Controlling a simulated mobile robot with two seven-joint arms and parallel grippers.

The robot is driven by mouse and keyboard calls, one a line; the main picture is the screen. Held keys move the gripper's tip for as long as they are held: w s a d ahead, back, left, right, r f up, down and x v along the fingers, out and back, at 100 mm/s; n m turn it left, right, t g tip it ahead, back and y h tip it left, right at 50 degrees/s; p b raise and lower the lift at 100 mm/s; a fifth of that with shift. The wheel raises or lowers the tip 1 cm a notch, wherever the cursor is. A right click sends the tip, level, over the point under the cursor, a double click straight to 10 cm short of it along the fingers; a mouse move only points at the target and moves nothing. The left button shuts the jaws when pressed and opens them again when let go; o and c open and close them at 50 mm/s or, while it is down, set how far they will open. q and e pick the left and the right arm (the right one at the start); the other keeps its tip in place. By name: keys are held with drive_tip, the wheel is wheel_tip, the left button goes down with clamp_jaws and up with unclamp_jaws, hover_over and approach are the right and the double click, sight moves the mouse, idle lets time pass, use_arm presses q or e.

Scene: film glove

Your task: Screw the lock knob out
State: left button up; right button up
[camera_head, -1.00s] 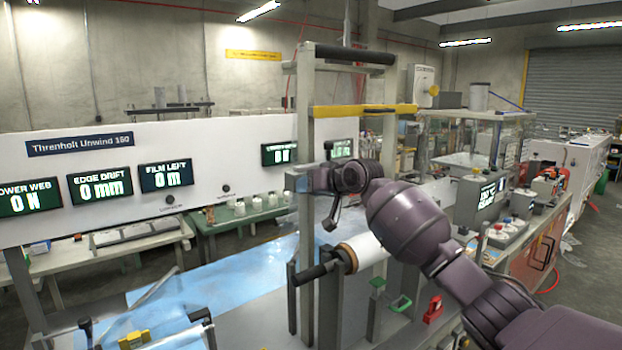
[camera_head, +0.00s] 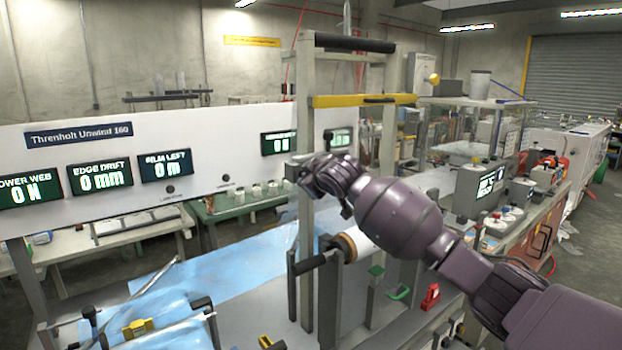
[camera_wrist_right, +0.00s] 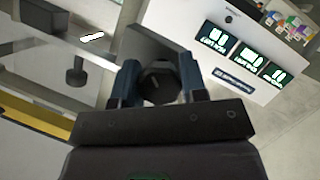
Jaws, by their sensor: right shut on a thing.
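The lock knob (camera_wrist_right: 158,82) is a dark round knob between the two blue-grey fingers of my right gripper (camera_wrist_right: 160,92) in the right wrist view. The fingers are shut on its sides. A grey plate-like block lies just behind it. In the head view my right gripper (camera_head: 298,168) is at the pale upright post (camera_head: 306,215) of the frame, above the film roll; the knob itself is hidden there. My left gripper is not in view.
The film roll (camera_head: 358,244) with a black handle sits below my right arm. A yellow bar (camera_head: 350,100) crosses the frame above my gripper. Blue film (camera_head: 230,265) lies to the left, before a white panel (camera_head: 215,140) with green displays.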

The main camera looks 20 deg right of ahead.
drive_tip(key=n+t+h, duration=0.1)
drive_tip(key=n, duration=0.1)
drive_tip(key=shift+r+n, duration=0.1)
drive_tip(key=shift+n, duration=0.3)
drive_tip(key=n+t+h, duration=0.1)
drive_tip(key=n, duration=0.1)
drive_tip(key=shift+n+b, duration=0.35)
drive_tip(key=shift+n, duration=0.05)
drive_tip(key=n+t+b, duration=0.1)
drive_tip(key=n+t, duration=0.1)
drive_tip(key=n, duration=0.2)
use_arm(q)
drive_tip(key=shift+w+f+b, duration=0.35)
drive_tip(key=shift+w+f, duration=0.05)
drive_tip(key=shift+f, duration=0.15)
use_arm(e)
drive_tip(key=shift+r+n+t, duration=0.15)
drive_tip(key=shift+n+t, duration=0.25)
drive_tip(key=shift+n, duration=0.6)
drive_tip(key=o, duration=0.9)
drive_tip(key=shift+w, duration=0.1)
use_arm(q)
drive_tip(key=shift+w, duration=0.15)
